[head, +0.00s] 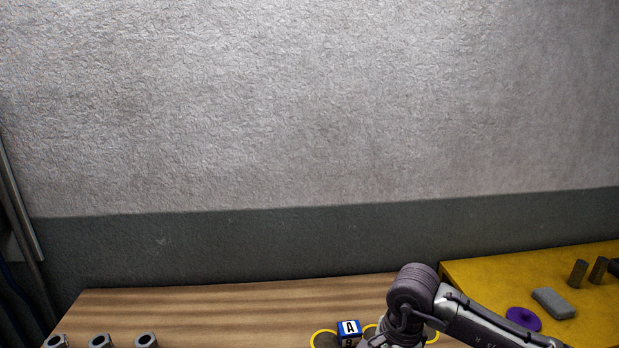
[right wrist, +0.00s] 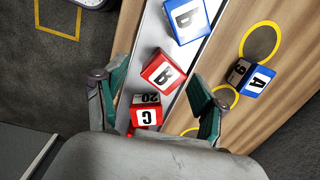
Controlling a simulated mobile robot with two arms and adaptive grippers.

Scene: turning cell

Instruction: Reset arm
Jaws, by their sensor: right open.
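My right arm (head: 440,305) comes in from the lower right in the head view; its gripper end is not clearly visible there. In the right wrist view my right gripper (right wrist: 153,95) is open, its two green-padded fingers apart. A red block (right wrist: 162,75) with a letter shows between and just beyond the fingertips, with no finger visibly closed on it. A second red block marked C (right wrist: 146,112) lies nearer the palm, partly hidden. A blue and white block (right wrist: 187,19) is farther up. A blue block marked A (head: 348,329) sits on the wooden table. My left gripper is in neither view.
The wooden table (head: 215,300) has yellow rings (right wrist: 259,41) and several grey nuts (head: 146,340) at its left. A yellow table (head: 490,275) at right holds a purple ring (head: 523,318), a grey block (head: 553,303) and dark cylinders (head: 578,273).

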